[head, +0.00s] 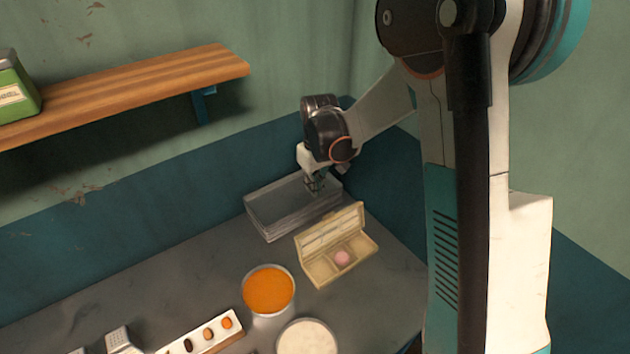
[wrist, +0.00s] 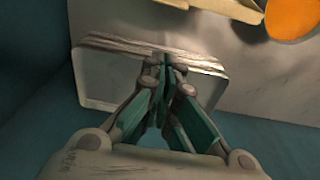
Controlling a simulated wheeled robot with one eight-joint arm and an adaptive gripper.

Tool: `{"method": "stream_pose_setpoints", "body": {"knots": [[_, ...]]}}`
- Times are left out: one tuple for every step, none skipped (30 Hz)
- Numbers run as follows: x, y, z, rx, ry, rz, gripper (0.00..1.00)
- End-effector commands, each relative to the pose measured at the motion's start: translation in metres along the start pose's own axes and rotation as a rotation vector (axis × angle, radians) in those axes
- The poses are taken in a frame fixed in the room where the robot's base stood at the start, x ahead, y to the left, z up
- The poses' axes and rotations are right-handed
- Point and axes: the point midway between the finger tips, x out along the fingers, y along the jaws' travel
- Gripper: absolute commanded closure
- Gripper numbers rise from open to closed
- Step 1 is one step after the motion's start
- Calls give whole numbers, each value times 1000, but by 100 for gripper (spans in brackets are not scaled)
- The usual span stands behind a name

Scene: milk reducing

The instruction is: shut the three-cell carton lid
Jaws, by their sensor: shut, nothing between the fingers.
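The three-cell carton (head: 318,272) stands on the counter with its lid (head: 331,230) raised at the back. A round pink item (head: 342,257) sits in one of its cells. My gripper (head: 316,187) is behind the carton, over the grey metal tray, with its fingers together and nothing between them. In the wrist view, the closed fingertips (wrist: 163,62) are in front of the tray, and a strip of the carton (wrist: 223,8) shows at the top edge. The carton's inside is hidden in the wrist view.
The grey metal tray (head: 268,224) stands just behind the carton. A pot of orange content (head: 268,290) is to the carton's left, with a pale round dish (head: 306,338) in front. A white board with small items (head: 207,338) lies farther left. A wooden shelf (head: 130,92) hangs above.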

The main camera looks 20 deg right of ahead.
Motion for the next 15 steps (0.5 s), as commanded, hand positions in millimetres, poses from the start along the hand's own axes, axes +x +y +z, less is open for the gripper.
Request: {"method": "stream_pose_setpoints", "body": {"knots": [[12,0,0,0,0,0,100],[17,0,0,0,0,0,100],[24,0,0,0,0,0,100],[28,0,0,0,0,0,100],[33,0,0,0,0,0,100],[39,0,0,0,0,0,100],[44,0,0,0,0,0,100],[48,0,0,0,0,0,100],[54,0,0,0,0,0,100],[52,0,3,1,1,0,100],[49,0,8,1,1,0,100],[47,0,13,1,0,0,100],[45,0,17,1,0,0,100],[44,0,20,1,0,0,100],[43,0,24,1,0,0,100]]}}
